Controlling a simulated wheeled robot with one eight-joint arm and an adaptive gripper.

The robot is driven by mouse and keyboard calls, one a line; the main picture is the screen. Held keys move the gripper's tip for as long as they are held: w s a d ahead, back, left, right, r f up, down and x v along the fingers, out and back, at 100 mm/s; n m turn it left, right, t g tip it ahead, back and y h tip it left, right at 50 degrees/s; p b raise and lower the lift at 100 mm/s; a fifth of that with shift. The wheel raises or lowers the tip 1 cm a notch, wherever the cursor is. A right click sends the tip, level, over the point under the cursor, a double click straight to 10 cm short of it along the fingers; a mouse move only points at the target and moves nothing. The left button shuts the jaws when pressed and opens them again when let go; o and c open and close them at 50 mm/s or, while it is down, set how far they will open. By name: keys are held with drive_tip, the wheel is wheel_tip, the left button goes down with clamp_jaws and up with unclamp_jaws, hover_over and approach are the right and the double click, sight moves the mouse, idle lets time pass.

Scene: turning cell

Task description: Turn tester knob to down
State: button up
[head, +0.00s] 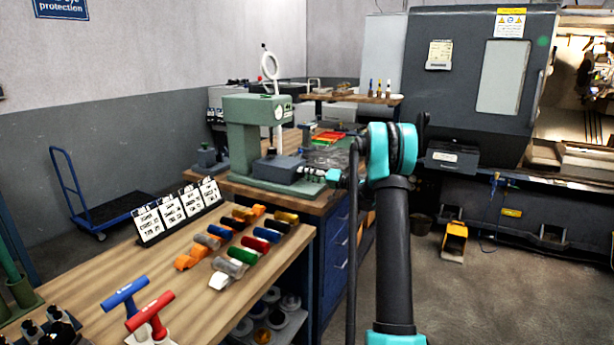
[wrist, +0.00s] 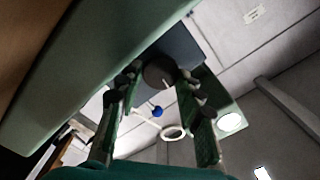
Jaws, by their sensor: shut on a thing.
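The tester (head: 250,125) is a green bench machine with a dark grey block (head: 279,168) low on its front, standing on the wooden bench behind the near table. In the wrist view the tester knob (wrist: 158,71) is a round dark grey disc with a small pale mark, on a dark block. My gripper (wrist: 160,78) has one finger on each side of the knob and is shut on it. In the head view my gripper (head: 316,174) reaches the right end of the tester's block; the knob is hidden there.
A blue ball (wrist: 157,111) and a white ring (wrist: 173,132) show near the fingers in the wrist view. The near table (head: 110,268) holds colored parts, label cards and T-handles. A dark lathe (head: 470,90) stands right.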

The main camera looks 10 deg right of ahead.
drive_tip(key=o, duration=1.1)
drive_tip(key=shift+o, duration=0.2)
drive_tip(key=v, duration=1.2)
